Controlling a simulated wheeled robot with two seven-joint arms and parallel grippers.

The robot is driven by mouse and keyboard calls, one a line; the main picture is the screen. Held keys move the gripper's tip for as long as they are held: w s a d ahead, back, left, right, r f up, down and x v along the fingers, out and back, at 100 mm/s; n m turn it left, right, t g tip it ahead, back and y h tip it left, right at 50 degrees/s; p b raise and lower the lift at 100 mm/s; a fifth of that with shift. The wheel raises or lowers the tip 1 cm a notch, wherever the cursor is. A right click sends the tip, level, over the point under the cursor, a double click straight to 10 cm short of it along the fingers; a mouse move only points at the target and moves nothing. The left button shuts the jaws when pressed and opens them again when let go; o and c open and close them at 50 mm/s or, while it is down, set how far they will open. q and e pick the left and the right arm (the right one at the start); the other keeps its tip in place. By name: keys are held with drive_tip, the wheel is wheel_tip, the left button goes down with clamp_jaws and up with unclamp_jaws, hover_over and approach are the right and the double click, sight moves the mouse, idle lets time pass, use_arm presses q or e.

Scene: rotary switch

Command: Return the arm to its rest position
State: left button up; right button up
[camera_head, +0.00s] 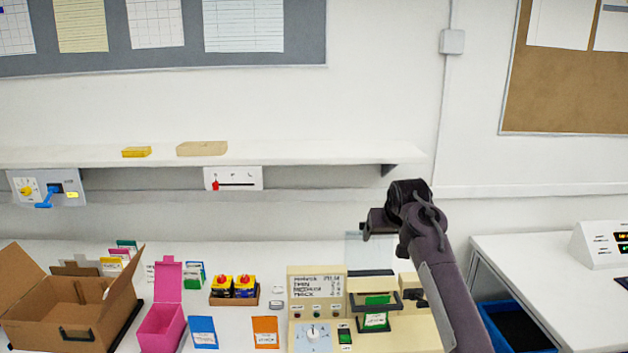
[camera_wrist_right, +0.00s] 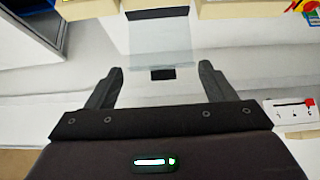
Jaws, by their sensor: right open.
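My right gripper (camera_head: 378,226) is raised above the right part of the white bench, over the beige machine. In the right wrist view its two dark fingers (camera_wrist_right: 160,88) stand wide apart with nothing between them. A rotary switch with a pale knob (camera_head: 313,332) sits on a light blue plate at the front of the beige machine (camera_head: 318,283). The gripper is well apart from the knob. The knob's exact angle is too small to tell. My left gripper does not show.
An open cardboard box (camera_head: 60,310), a pink box (camera_head: 162,325) and colored cards stand on the bench at left. A wall shelf (camera_head: 290,154) runs behind, with a red-slider panel (camera_head: 240,185) below it. A white side table (camera_head: 540,262) and blue bin (camera_head: 515,325) are at right.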

drive_tip(key=s+d+f+g, duration=0.2)
drive_tip(key=s+d+f, duration=0.1)
drive_tip(key=s+f, duration=1.65)
drive_tip(key=s+a+f+n+g, duration=0.1)
drive_tip(key=s+f+n+g, duration=0.1)
drive_tip(key=s, duration=2.6)
wheel_tip(320, 180, down, 29)
drive_tip(key=s+g, duration=0.1)
use_arm(q)
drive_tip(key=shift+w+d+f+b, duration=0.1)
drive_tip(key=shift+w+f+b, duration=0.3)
drive_tip(key=shift+b, duration=0.05)
use_arm(e)
drive_tip(key=s+d+f, duration=0.1)
drive_tip(key=s+f, duration=0.9)
drive_tip(key=s+d+f+g, duration=0.1)
drive_tip(key=s+d+f, duration=0.1)
drive_tip(key=s+f, duration=0.8)
drive_tip(key=shift+s+d+g, duration=0.25)
drive_tip(key=shift+s+g, duration=0.05)
